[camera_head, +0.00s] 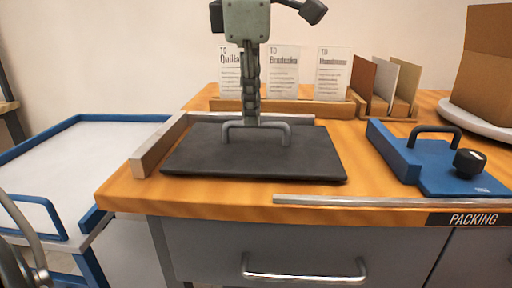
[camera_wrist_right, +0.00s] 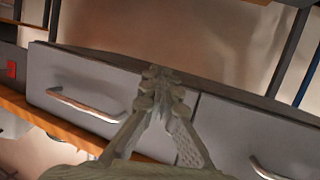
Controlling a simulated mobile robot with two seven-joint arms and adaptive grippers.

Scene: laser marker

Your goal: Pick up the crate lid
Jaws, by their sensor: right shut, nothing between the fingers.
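The likely crate lid is a flat dark grey board (camera_head: 205,160) lying on the orange worktop, with a grey bar handle (camera_head: 282,127) on top. My left gripper (camera_head: 252,117) points straight down over the middle of this handle, its tips at the bar's height in the picture. I see its fingers edge-on, so I cannot tell whether they are apart, or touching or around the bar. My right gripper (camera_wrist_right: 158,80) is shut and empty in the right wrist view, in front of grey drawers.
A metal rail (camera_head: 156,146) borders the board's left side. A blue fixture (camera_head: 452,172) with a black handle and knob stands at right. Label cards (camera_head: 283,72) and upright panels (camera_head: 383,80) stand behind. A blue-rimmed cart (camera_head: 85,121) is at left. Drawers have bar handles (camera_wrist_right: 85,104).

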